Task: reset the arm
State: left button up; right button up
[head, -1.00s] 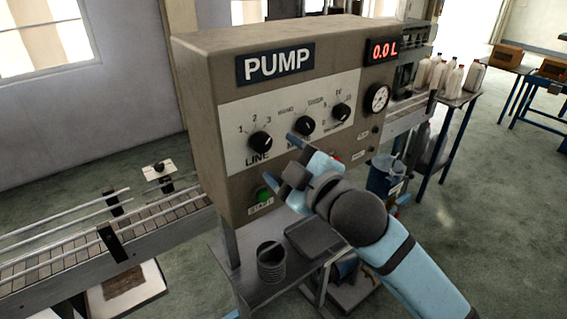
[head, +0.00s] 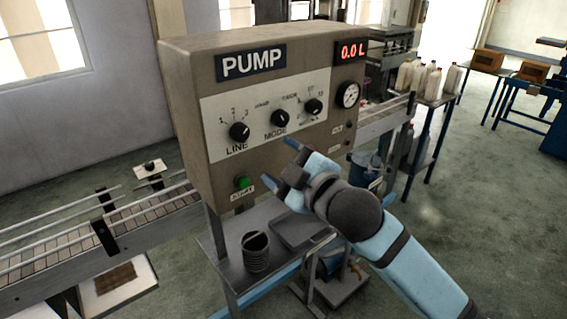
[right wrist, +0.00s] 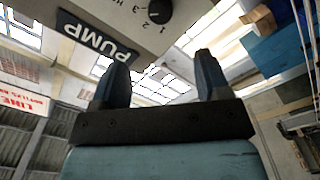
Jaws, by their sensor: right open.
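My right gripper (head: 279,170) is open and empty in the head view, in front of the lower part of the pump panel, to the right of the green start button (head: 243,183). Its two spread fingers also show in the right wrist view (right wrist: 160,85), with nothing between them. The pump box (head: 179,110) carries a LINE knob (head: 239,131), a MODE knob (head: 280,118) and a third knob (head: 314,106). Its red display (head: 353,51) reads 0.0 L. My left gripper is not in view.
A conveyor (head: 60,245) runs past at left. White bottles (head: 432,82) stand on a table at the back right. Open floor lies at right.

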jog(key=s+d+f+m+h, duration=0.1)
jog(key=s+d+f+m, duration=0.15)
jog(key=f, duration=0.55)
jog(key=s+d+f+m+g+h, duration=0.1)
jog(key=d+f+m+h, duration=0.15)
jog(key=f, duration=0.55)
jog(key=s+d+f+m+h, duration=0.1)
jog(key=s+d+f+m, duration=0.2)
jog(key=f, duration=0.6)
jog(key=s+d+f+m+g+h, duration=0.1)
jog(key=s+d+f+m, duration=0.2)
jog(key=s+d+f, duration=0.2)
jog(key=s+d+f+m+g+h, duration=0.1)
jog(key=s+d+f+m, duration=0.3)
jog(key=s+f, duration=0.8)
notch_tip(320, 180, down, 3)
jog(key=shift+s+d+r+g+h, duration=0.15)
jog(key=shift+s+d+g+h, duration=0.2)
jog(key=shift+d+h, duration=0.35)
jog(key=shift+w, duration=0.15)
